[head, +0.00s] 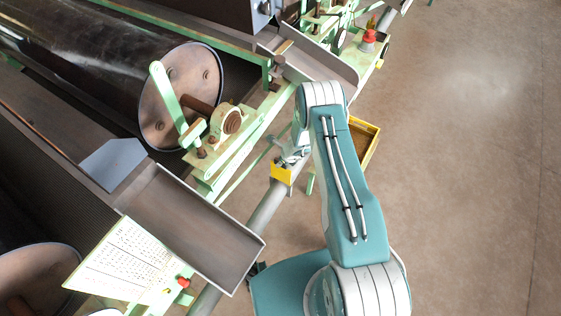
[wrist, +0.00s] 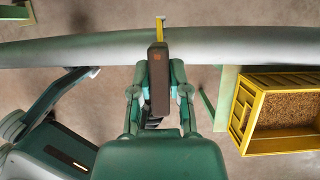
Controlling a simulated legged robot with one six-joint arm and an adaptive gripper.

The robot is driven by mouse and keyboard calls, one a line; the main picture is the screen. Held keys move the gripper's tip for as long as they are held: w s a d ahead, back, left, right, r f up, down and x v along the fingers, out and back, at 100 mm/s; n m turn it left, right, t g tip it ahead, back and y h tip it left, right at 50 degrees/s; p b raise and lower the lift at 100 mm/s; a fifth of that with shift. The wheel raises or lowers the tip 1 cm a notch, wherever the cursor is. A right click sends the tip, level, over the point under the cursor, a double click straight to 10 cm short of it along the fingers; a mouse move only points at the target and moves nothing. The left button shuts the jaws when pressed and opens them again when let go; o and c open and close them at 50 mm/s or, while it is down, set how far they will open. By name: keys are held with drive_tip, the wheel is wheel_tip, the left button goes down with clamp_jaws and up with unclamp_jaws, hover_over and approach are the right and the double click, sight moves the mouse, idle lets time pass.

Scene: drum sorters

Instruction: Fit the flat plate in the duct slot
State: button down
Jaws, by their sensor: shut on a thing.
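My gripper (wrist: 157,90) is shut on the flat plate (wrist: 159,68), which shows end-on as a narrow dark brown piece with a small orange mark. The grey duct (wrist: 240,48) runs across behind it. A narrow yellow piece (wrist: 160,32) stands out past the plate's far end, over the duct; I cannot tell which of the two it belongs to. In the head view my gripper (head: 289,156) is small and partly hidden by my arm, with the yellow piece (head: 281,173) just below it, by the duct (head: 268,206). The slot itself cannot be made out.
A yellow crate (wrist: 238,112) with brown grainy contents stands right of the gripper. Green machine frames, a drum (head: 180,95) and a metal chute (head: 200,222) lie left of my arm. A sign board (head: 120,258) is at lower left. Open floor (head: 460,150) lies to the right.

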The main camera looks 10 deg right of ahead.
sight(281, 175)
drive_tip(key=shift+f, duration=5.15)
drive_tip(key=c, duration=0.5)
unclamp_jaws()
drive_tip(key=shift+c, duration=0.2)
drive_tip(key=v, duration=1.2)
drive_tip(key=shift+w, duration=0.1)
